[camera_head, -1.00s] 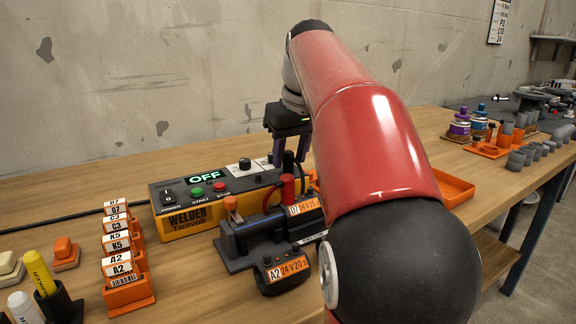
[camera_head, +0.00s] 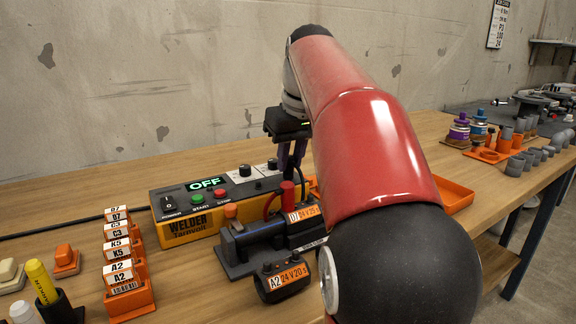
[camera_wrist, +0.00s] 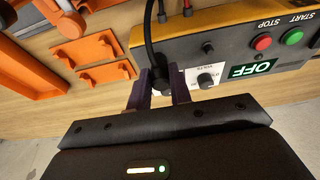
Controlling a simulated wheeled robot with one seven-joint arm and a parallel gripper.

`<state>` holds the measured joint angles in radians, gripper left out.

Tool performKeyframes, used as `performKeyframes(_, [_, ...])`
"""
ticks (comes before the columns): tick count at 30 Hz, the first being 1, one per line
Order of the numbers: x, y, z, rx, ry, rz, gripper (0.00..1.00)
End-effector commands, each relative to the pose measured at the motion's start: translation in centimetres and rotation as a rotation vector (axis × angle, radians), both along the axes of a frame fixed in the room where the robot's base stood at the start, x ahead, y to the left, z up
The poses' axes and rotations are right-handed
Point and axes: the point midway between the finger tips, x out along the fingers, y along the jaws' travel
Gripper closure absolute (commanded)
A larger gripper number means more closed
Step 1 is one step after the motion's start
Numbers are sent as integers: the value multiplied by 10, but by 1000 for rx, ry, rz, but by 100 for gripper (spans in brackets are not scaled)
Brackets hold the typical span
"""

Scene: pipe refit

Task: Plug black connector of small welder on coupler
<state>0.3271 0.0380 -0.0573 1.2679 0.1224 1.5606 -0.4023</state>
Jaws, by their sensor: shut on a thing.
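The yellow-and-black welder (camera_head: 195,226) shows OFF on its display; it also fills the upper right of the wrist view (camera_wrist: 268,47). My gripper (camera_head: 290,160) is above the welder's right end. In the wrist view my gripper (camera_wrist: 160,88) has its purple fingers shut on the black connector (camera_wrist: 161,76), whose black cable runs up the picture. A red connector (camera_head: 288,194) with a red cable stands upright near a fitting labelled D7 24 V 25 s (camera_head: 304,214). A second grey coupler, labelled A2 24 V 20 s (camera_head: 287,276), sits at the front. My arm hides part of this area.
A label stand (camera_head: 130,300) and markers (camera_head: 42,283) stand at the left. An orange tray (camera_head: 456,196) lies right of my arm. Bottles (camera_head: 459,128) and grey pipe pieces (camera_head: 516,163) stand farther right. The wall is close behind.

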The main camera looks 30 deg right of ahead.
Motion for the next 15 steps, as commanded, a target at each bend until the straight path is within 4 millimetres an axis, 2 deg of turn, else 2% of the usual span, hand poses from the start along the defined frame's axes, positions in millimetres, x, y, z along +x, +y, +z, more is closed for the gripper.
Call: performKeyframes(15, [0,0,21,0,0,0,100])
